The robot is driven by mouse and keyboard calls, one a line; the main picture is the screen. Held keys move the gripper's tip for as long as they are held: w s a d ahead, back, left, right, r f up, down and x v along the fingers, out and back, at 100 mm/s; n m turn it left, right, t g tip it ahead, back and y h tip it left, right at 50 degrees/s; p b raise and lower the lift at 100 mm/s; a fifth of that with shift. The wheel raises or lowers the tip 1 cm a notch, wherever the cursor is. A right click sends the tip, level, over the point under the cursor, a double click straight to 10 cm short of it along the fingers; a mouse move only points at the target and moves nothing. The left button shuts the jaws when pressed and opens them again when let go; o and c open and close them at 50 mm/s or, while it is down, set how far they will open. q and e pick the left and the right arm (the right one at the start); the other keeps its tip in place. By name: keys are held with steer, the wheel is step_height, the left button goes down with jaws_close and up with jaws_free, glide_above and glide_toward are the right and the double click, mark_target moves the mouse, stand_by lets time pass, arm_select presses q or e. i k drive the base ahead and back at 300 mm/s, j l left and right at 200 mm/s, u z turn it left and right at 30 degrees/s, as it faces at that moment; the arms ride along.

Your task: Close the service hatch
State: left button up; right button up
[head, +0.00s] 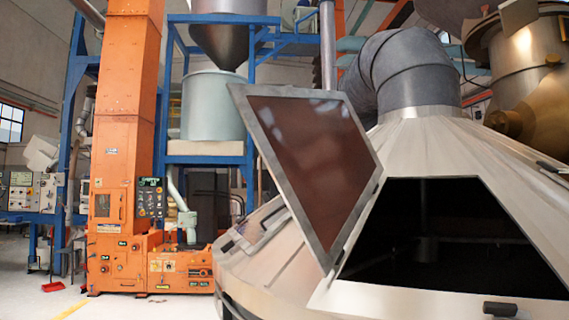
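The service hatch door (312,150) is a metal-framed panel with a dark brown-red inner face. It stands swung open, tilted up along the left side of the opening. The trapezoid hatch opening (450,240) in the sloped metal housing is dark inside and uncovered. A small dark knob or handle (500,309) sits at the lower edge of the opening's frame. Neither of my grippers shows in the head view.
The pale conical metal housing (510,165) fills the right side, with a grey duct (405,75) rising from its top. An orange bucket elevator (125,150) stands at the left beside a blue frame (168,100). Open floor (100,308) shows at the lower left.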

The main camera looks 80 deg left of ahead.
mark_target(330, 162)
steer(key=k+j+u, duration=0.2)
steer(key=j, duration=1)
steer(key=i+j+u, duration=0.1)
steer(key=j+u, duration=0.15)
steer(key=j, duration=0.95)
steer(key=i+j+u, duration=0.2)
steer(key=j, duration=1)
steer(key=k, duration=0.1)
